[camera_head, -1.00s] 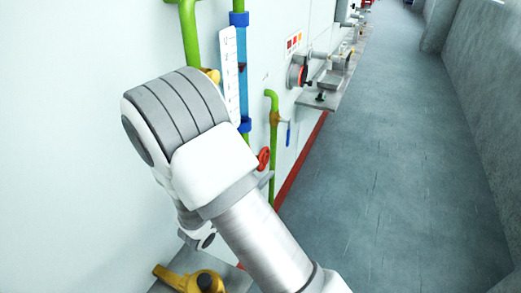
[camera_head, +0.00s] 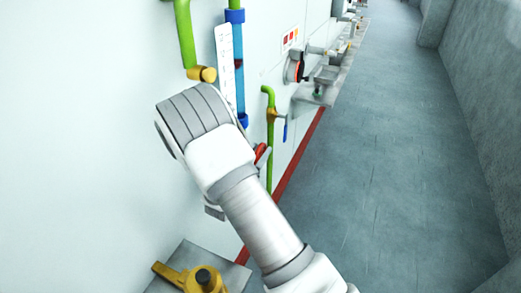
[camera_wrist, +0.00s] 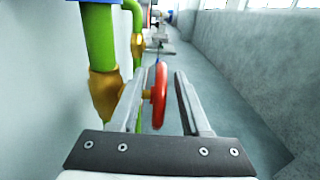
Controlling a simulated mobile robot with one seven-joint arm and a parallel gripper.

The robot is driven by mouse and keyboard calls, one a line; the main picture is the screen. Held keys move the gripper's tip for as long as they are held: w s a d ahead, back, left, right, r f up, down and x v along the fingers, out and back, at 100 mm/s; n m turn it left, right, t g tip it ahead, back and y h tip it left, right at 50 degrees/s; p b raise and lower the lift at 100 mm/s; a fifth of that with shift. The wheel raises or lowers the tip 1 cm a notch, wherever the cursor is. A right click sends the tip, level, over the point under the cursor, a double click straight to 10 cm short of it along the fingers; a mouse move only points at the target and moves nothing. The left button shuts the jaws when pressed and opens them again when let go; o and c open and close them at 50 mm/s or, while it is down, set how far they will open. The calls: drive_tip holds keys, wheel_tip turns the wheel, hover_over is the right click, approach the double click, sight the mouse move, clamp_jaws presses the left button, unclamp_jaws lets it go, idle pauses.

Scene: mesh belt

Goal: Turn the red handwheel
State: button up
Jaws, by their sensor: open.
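The red handwheel (camera_wrist: 159,95) shows edge-on in the wrist view, on a brass valve body (camera_wrist: 104,92) in a green pipe. My gripper (camera_wrist: 155,80) is open, with one finger on each side of the wheel in that view. The left finger overlaps the brass stem; I cannot tell whether either finger touches the wheel. In the head view a part of the handwheel (camera_head: 261,152) shows just right of my arm, which hides the rest. My gripper's fingers are hidden in the head view.
A second green pipe (camera_head: 270,140) with a blue-handled valve stands close behind the wheel. A blue tube with a white scale (camera_head: 226,75) runs along the wall. A yellow valve (camera_head: 190,277) sits low on a ledge. The floor (camera_head: 400,150) to the right is clear.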

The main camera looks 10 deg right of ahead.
drive_tip(key=shift+w+d, duration=0.3)
drive_tip(key=shift+w, duration=0.1)
drive_tip(key=shift+c, duration=0.2)
clamp_jaws()
drive_tip(key=shift+d+r+g+y+p, duration=0.1)
drive_tip(key=shift+r+g+y+p, duration=0.3)
drive_tip(key=shift+p, duration=0.55)
drive_tip(key=shift+w+f+g+p, duration=0.1)
drive_tip(key=shift+g+p, duration=0.3)
drive_tip(key=shift+p, duration=0.05)
drive_tip(key=shift+w+d+f+g+y+p, duration=0.15)
drive_tip(key=shift+f+g+y+p, duration=0.25)
drive_tip(key=shift+g+y+p, duration=0.45)
